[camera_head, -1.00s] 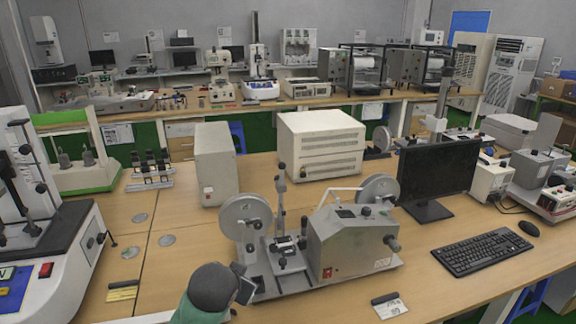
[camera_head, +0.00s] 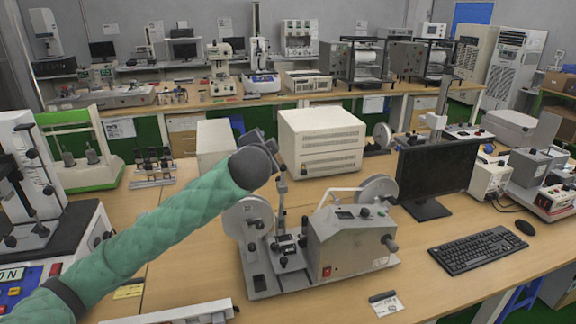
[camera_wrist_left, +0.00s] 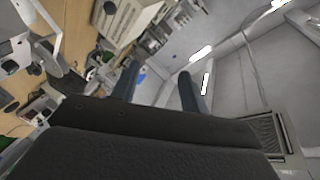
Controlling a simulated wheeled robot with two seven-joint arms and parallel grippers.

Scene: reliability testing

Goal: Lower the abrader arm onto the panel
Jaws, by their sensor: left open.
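The abrader (camera_head: 350,240) is a grey machine on a flat base on the wooden bench, with two round discs. Its slim arm (camera_head: 281,198) stands upright at the left part of the base, above a small dark and light platform (camera_head: 284,243) that may be the panel. My left gripper (camera_head: 258,136) is beside the top of the upright arm, partly hidden by my wrist. Whether it touches the arm cannot be told. In the left wrist view its two fingers (camera_wrist_left: 157,85) are spread apart with nothing between them. My right gripper is out of view.
A monitor (camera_head: 436,172) and keyboard (camera_head: 483,250) are right of the abrader. A white cabinet (camera_head: 320,140) stands behind it. A smaller box (camera_head: 214,145) is partly behind my left arm. A small tag (camera_head: 386,304) lies in front.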

